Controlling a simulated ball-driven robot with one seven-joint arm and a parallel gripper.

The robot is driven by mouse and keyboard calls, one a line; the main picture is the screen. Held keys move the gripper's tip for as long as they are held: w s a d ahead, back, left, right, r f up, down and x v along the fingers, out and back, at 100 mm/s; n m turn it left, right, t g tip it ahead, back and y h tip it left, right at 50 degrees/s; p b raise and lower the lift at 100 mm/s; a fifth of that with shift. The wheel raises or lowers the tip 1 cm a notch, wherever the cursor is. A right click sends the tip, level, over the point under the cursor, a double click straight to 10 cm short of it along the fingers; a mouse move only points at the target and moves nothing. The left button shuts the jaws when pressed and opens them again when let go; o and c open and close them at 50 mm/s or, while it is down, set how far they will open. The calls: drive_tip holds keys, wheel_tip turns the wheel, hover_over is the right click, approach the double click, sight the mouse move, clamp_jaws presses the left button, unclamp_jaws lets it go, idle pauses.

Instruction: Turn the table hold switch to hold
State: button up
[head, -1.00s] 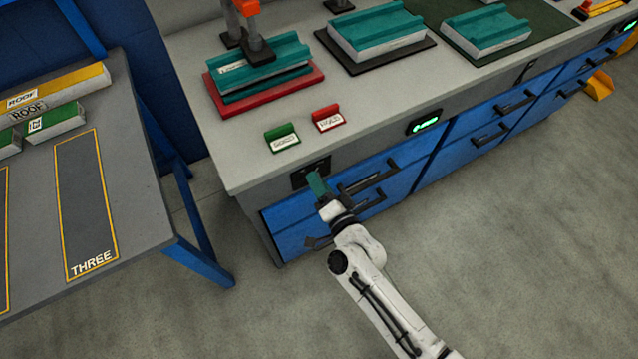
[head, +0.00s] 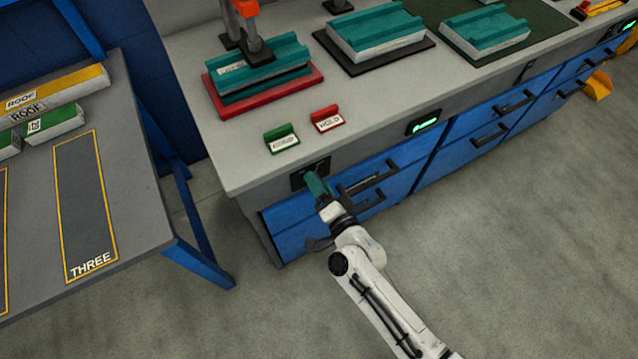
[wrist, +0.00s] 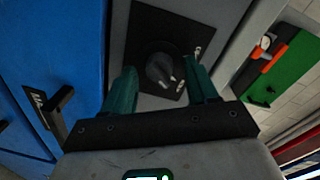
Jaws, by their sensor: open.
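The table hold switch is a dark rotary knob (wrist: 160,70) on a black square plate (wrist: 150,25) in the wrist view. In the head view the plate (head: 311,172) sits on the bench front, at its left end below the top edge. My gripper (wrist: 163,88) is open, with one teal finger on each side of the knob. I cannot tell whether either finger touches it. Pale marks lie on the plate at the right of the knob, too small to read. In the head view my gripper (head: 315,184) hides part of the plate.
A red HOLD sign (head: 327,120) and a green sign (head: 282,140) stand on the bench top (head: 380,95) above the switch. Blue drawers with black handles (head: 375,185) lie beside my gripper. A grey side table (head: 130,170) stands at the left. The floor in front is clear.

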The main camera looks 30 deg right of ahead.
drive_tip(key=s+b, duration=0.1)
drive_tip(key=s, duration=0.9)
drive_tip(key=shift+s+r+b, duration=0.3)
drive_tip(key=shift+a, duration=0.1)
